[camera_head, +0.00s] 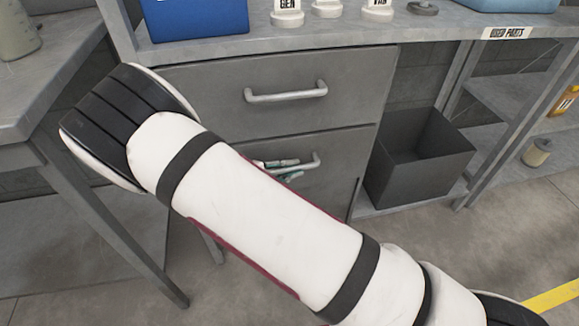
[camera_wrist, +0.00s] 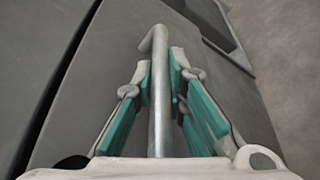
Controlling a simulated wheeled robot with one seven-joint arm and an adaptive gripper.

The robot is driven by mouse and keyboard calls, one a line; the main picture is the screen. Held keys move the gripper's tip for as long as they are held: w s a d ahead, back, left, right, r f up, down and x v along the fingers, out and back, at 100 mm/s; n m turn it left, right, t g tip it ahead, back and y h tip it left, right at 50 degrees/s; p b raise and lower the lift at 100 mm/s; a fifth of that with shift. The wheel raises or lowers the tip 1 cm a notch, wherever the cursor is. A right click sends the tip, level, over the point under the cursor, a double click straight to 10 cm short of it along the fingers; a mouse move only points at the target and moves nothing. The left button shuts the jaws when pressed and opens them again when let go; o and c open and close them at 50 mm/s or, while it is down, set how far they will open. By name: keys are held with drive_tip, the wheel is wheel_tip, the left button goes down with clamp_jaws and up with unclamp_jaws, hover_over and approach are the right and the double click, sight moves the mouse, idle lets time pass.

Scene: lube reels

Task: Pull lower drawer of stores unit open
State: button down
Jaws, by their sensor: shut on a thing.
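The grey stores unit has an upper drawer (camera_head: 223,93) with a bar handle (camera_head: 286,92) and a lower drawer (camera_head: 338,152) below it. Both drawer fronts look flush in the head view. The lower drawer's handle (camera_head: 314,163) shows beside my arm, which hides much of that drawer. My gripper (camera_head: 281,167) is at this handle. In the wrist view, the fingers of my gripper (camera_wrist: 162,85) with green pads stand on both sides of the handle bar (camera_wrist: 158,110) and are shut on it. The lower drawer front (camera_wrist: 100,90) lies just behind.
A dark open bin (camera_head: 420,165) stands on a low shelf right of the drawers. A blue box (camera_head: 198,18) and several white labelled pieces (camera_head: 288,14) are on the top. A metal table (camera_head: 45,90) stands at left. Floor (camera_head: 480,255) is clear at the lower right.

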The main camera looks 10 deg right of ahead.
drive_tip(key=s+d+p, duration=0.2)
drive_tip(key=s+p, duration=0.4)
drive_tip(key=s, duration=2)
drive_tip(key=shift+p, duration=0.35)
drive_tip(key=c, duration=1.6)
unclamp_jaws()
wheel_tip(320, 180, up, 10)
drive_tip(key=shift+r, duration=0.1)
